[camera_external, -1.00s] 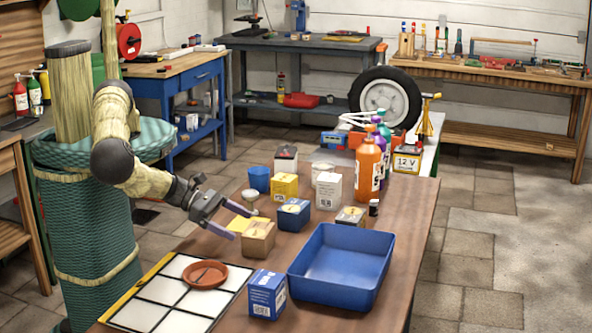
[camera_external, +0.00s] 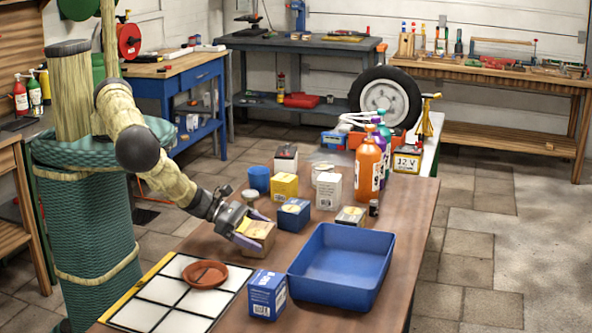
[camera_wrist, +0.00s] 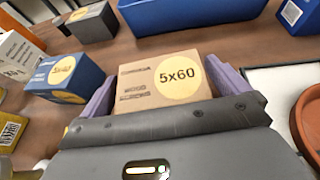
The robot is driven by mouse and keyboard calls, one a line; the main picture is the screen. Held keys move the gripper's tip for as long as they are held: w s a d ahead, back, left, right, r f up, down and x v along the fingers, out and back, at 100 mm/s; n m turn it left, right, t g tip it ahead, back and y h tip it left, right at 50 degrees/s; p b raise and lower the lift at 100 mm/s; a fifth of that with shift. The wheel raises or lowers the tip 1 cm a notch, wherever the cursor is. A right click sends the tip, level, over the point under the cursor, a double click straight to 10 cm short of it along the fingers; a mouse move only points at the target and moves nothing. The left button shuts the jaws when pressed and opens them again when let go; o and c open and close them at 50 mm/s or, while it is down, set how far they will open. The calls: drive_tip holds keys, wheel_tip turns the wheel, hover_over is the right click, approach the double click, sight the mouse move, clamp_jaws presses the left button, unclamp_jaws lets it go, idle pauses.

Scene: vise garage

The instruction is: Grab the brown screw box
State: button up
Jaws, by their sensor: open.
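The brown screw box (camera_external: 259,234) stands on the brown workbench (camera_external: 395,221), in front of a blue box. In the wrist view the brown box (camera_wrist: 163,82) shows a yellow round "5x60" label on its top. My gripper (camera_external: 250,229) is open at the box, with its purple fingers (camera_wrist: 163,90) on either side of it. I cannot tell whether the fingers touch the box. The gripper body hides the box's near part in the wrist view.
A blue box (camera_external: 293,215) stands close behind. A blue bin (camera_external: 341,267), another blue box (camera_external: 267,295) and a grid tray (camera_external: 150,310) with a terracotta saucer (camera_external: 206,275) are in front. Bottles (camera_external: 370,165) and several other boxes stand farther back.

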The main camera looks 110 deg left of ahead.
sight(260, 229)
drive_tip(key=shift+w+f, duration=0.1)
drive_tip(key=shift+w, duration=0.05)
idle(0.4)
drive_tip(key=c, duration=1.1)
drive_tip(key=shift+c, duration=0.2)
wheel_tip(260, 229, up, 10)
drive_tip(key=shift+r+b, duration=0.1)
drive_tip(key=shift+b, duration=0.4)
